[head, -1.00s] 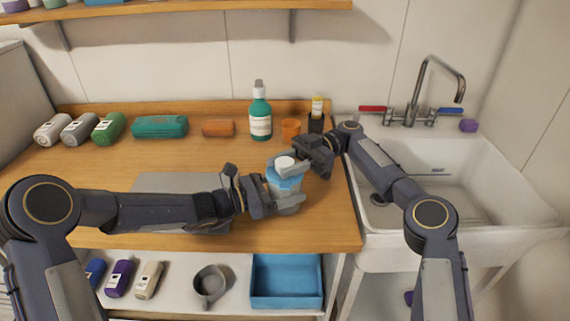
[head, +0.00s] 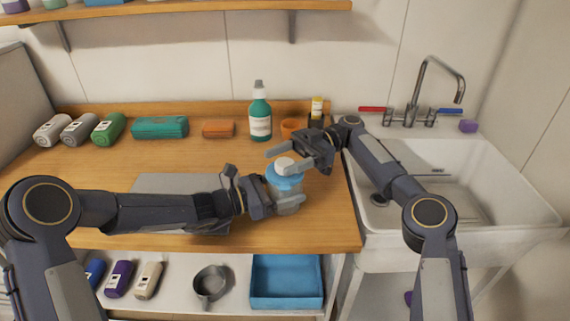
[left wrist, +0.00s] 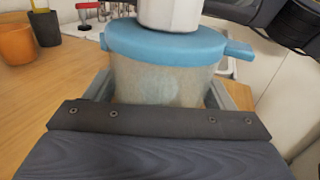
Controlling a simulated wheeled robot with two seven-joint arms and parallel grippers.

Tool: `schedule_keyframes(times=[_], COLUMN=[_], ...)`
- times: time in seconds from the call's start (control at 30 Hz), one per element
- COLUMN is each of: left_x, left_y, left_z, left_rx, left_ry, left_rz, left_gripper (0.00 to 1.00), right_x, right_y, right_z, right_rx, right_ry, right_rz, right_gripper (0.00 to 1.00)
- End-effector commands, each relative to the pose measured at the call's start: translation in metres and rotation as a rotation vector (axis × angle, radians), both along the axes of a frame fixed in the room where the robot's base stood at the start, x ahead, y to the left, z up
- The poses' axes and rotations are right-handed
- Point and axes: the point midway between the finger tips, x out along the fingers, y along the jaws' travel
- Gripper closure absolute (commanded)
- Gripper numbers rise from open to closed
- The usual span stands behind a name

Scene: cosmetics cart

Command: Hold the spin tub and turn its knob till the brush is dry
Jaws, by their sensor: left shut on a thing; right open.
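The spin tub (head: 287,201) stands upright on the wooden counter, with a clear body, a blue lid (head: 289,181) and a white knob (head: 284,165) on top. My left gripper (head: 281,203) is shut around the tub's body from the left; the tub (left wrist: 165,80) also shows between its fingers in the left wrist view. My right gripper (head: 292,158) is open at the knob, with its fingers beside it; I cannot tell whether they touch it. The brush is not visible; the tub's cloudy wall shows only a pale patch.
A green bottle (head: 260,114), an orange cup (head: 291,127) and a dark holder with a yellow-topped item (head: 317,106) stand behind. A grey tray (head: 160,184) lies under my left arm. The sink (head: 480,180) is at right.

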Motion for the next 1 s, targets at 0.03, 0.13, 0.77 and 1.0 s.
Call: schedule_keyframes(times=[0.03,0.13,0.77,1.0], left_x=[0.000,0.000,0.000,0.000], left_y=[0.000,0.000,0.000,0.000], left_z=[0.000,0.000,0.000,0.000], left_rx=[0.001,0.001,0.000,0.000], left_ry=[0.001,0.001,0.001,0.000], left_rz=[0.001,0.001,0.001,0.001], left_gripper=[0.55,0.55,0.55,0.55], right_x=[0.000,0.000,0.000,0.005], right_y=[0.000,0.001,0.000,-0.006], right_z=[0.011,0.031,0.084,0.080], right_rx=[0.001,0.000,0.001,0.007], right_ry=[-0.004,-0.006,-0.001,0.015], right_rz=[-0.001,-0.001,0.000,-0.028], right_gripper=[0.40,0.40,0.40,0.39])
